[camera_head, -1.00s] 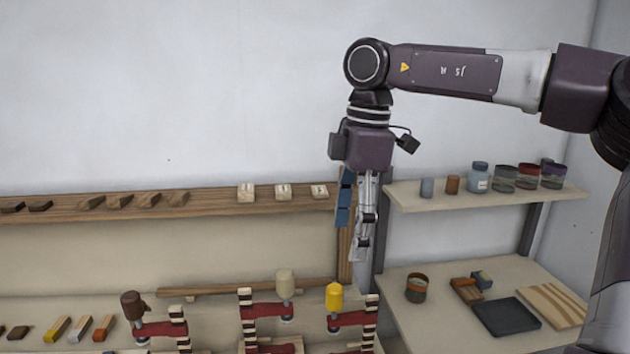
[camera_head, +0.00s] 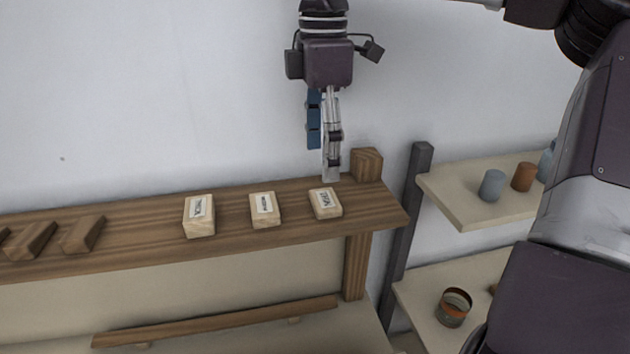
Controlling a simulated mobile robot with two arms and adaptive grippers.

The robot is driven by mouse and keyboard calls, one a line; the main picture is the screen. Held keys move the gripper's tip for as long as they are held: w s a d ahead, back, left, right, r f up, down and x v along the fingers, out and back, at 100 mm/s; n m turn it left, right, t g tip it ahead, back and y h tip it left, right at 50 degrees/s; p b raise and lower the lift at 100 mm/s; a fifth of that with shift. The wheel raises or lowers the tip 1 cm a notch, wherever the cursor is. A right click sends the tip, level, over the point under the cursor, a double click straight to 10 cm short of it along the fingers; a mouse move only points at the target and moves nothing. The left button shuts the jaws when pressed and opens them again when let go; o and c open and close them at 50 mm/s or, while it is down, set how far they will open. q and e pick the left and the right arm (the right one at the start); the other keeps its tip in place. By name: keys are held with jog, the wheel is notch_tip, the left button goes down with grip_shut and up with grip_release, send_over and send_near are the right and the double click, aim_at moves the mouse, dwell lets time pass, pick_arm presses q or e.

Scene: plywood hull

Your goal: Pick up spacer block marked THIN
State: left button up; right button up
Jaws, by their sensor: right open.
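Three pale wooden spacer blocks with white labels stand in a row on the brown wooden shelf (camera_head: 140,233). The right block (camera_head: 325,204) is the lowest and looks like the one marked THIN, though its lettering is small. The middle block (camera_head: 265,210) is a little taller, and the left block (camera_head: 199,216) is the thickest. My right gripper (camera_head: 322,163) is open and empty, pointing down just above and behind the right block, near the wall. It appears apart from the block. My left gripper is out of view.
A small brown end block (camera_head: 367,164) stands at the shelf's right end, close to my right gripper. Dark wooden wedges (camera_head: 82,234) lie at the left. A grey post (camera_head: 408,230) and a side shelf with cups (camera_head: 492,186) stand to the right.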

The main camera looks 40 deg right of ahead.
aim_at(325, 199)
jog(key=shift+s+f, duration=0.1)
jog(key=shift+f, duration=0.05)
jog(key=f, duration=0.1)
jog(key=s+p, duration=0.1)
jog(key=f+p, duration=0.1)
jog(key=shift+s+a+f, duration=0.25)
jog(key=shift+a+f, duration=0.05)
jog(key=shift+f, duration=0.05)
jog(key=f, duration=0.1)
jog(key=f+p, duration=0.2)
jog(key=f, duration=0.1)
jog(key=shift+w+d+f, duration=0.1)
jog(key=shift+w+d, duration=0.2)
jog(key=shift+d, duration=0.05)
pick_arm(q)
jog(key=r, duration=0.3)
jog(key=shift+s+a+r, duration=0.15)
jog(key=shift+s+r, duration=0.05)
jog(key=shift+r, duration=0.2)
pick_arm(e)
jog(key=shift+s+a, duration=0.1)
jog(key=shift+a, duration=0.05)
jog(key=shift+c, duration=0.6)
jog(key=c, duration=0.9)
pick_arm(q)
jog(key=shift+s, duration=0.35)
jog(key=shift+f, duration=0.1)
